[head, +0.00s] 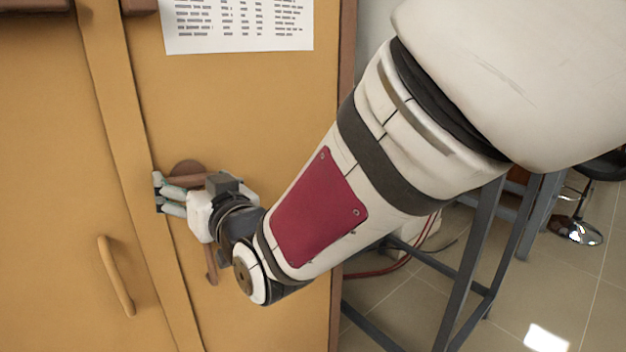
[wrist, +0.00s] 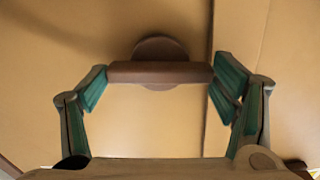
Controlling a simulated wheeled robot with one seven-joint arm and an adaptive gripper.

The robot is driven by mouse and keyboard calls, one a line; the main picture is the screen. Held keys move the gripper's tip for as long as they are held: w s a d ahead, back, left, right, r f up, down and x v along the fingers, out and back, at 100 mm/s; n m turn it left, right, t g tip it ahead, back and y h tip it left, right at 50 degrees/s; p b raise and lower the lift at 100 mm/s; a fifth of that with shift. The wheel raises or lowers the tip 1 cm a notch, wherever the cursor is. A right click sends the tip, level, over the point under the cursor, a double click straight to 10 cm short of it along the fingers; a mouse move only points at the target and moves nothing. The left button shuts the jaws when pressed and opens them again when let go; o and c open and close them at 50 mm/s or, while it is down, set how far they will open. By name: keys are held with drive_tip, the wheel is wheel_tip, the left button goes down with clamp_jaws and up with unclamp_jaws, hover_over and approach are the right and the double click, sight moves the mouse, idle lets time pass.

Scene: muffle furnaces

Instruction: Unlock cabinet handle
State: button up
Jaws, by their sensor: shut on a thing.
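The tan cabinet (head: 270,130) fills the left of the head view. Its brown handle (head: 187,167) has a round disc on the door and a bar in front, partly hidden by my gripper (head: 161,193). In the wrist view the handle bar (wrist: 160,72) lies level across the picture, with the disc behind it. My gripper (wrist: 160,82) has one green-padded finger at each end of the bar and is shut on it. The cabinet doors look closed.
A curved tan pull (head: 115,275) is on the left door. A printed sheet (head: 238,22) hangs on the right door. A grey metal frame (head: 470,260) and a stool (head: 578,228) stand on the tiled floor at the right.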

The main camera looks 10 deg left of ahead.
drive_tip(key=m+b, duration=0.3)
drive_tip(key=m, duration=0.1)
drive_tip(key=shift+w+f+b, duration=0.1)
drive_tip(key=shift+b, duration=0.3)
drive_tip(key=m+b, duration=0.2)
drive_tip(key=m, duration=0.2)
drive_tip(key=m+b, duration=0.2)
drive_tip(key=m, duration=0.2)
drive_tip(key=shift+m+b, duration=0.45)
drive_tip(key=shift+m, duration=1.75)
drive_tip(key=o, duration=1.2)
drive_tip(key=shift+c, duration=0.2)
drive_tip(key=v, duration=1.2)
